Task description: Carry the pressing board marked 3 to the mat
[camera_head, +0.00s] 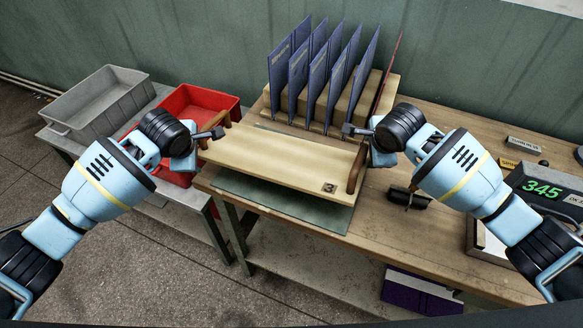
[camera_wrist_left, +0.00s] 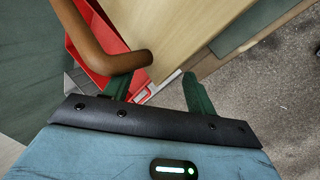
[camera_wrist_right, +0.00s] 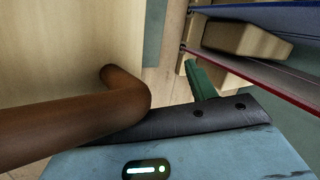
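The pale wooden pressing board (camera_head: 280,160), marked 3 at its front right corner, lies level over the green mat (camera_head: 290,205), which shows along its front and back. I cannot see whether the board's underside touches the mat. It has a brown handle at each end. My left gripper (camera_head: 217,133) is at the left handle (camera_wrist_left: 100,45); its fingers are apart, with a clear gap to one finger. My right gripper (camera_head: 350,131) is at the right handle (camera_wrist_right: 90,120); its visible finger stands clear of the handle, and the handle hides the other.
A rack of upright blue boards (camera_head: 315,75) and a thin red one stands close behind the mat. A red bin (camera_head: 190,100) and a grey bin (camera_head: 100,100) are at the left. A black clamp-like item (camera_head: 408,198) and a scale reading 345 (camera_head: 540,190) are at the right.

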